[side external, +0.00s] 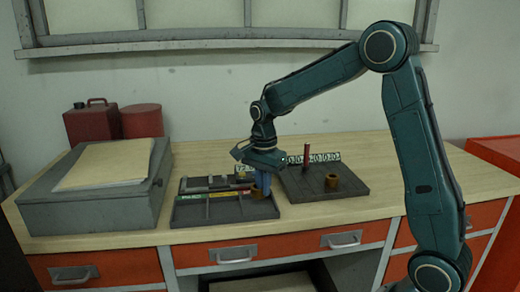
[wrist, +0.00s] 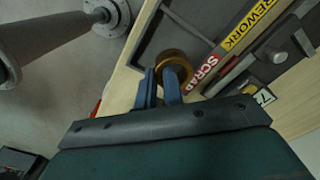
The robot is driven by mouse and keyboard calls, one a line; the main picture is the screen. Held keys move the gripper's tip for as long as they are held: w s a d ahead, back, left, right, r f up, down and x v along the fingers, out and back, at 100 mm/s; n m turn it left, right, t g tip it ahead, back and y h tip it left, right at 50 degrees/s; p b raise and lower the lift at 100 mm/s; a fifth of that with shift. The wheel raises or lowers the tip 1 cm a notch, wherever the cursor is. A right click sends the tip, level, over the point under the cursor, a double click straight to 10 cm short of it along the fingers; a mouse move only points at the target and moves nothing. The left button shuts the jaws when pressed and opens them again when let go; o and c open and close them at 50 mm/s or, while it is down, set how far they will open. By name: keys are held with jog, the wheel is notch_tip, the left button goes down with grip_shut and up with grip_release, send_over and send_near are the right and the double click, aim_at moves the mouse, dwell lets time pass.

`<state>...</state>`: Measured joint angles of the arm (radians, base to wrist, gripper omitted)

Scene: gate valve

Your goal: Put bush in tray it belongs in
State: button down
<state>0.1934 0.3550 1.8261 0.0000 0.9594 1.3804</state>
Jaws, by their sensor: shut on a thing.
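My gripper (side external: 262,188) is shut on a brass-brown bush (side external: 256,193), low over the front right part of the dark sorting tray. In the wrist view, the blue fingers (wrist: 160,80) are at the near side of the ring-shaped bush (wrist: 174,62), with one finger overlapping its rim. I cannot tell whether the bush touches the tray floor. The dark tray (side external: 200,213) has divided compartments and coloured labels. In the wrist view, a red SCRAP label (wrist: 202,72) lies beside the bush, with a yellow REWORK label (wrist: 250,28) beyond it.
A dark board (side external: 345,190) to the right holds another brown bush (side external: 332,183), a red upright pin (side external: 307,154) and a spring-like row (side external: 322,157). A grey box (side external: 90,205) stands left, with red cans (side external: 90,124) behind. The bench's right side is clear.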

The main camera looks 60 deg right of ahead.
aim_at(263, 198)
jog(key=shift+f, duration=2.05)
jog(key=shift+f, duration=0.1)
jog(key=c, duration=1.5)
grip_release()
notch_tip(263, 198, up, 11)
jog(key=shift+r, duration=0.65)
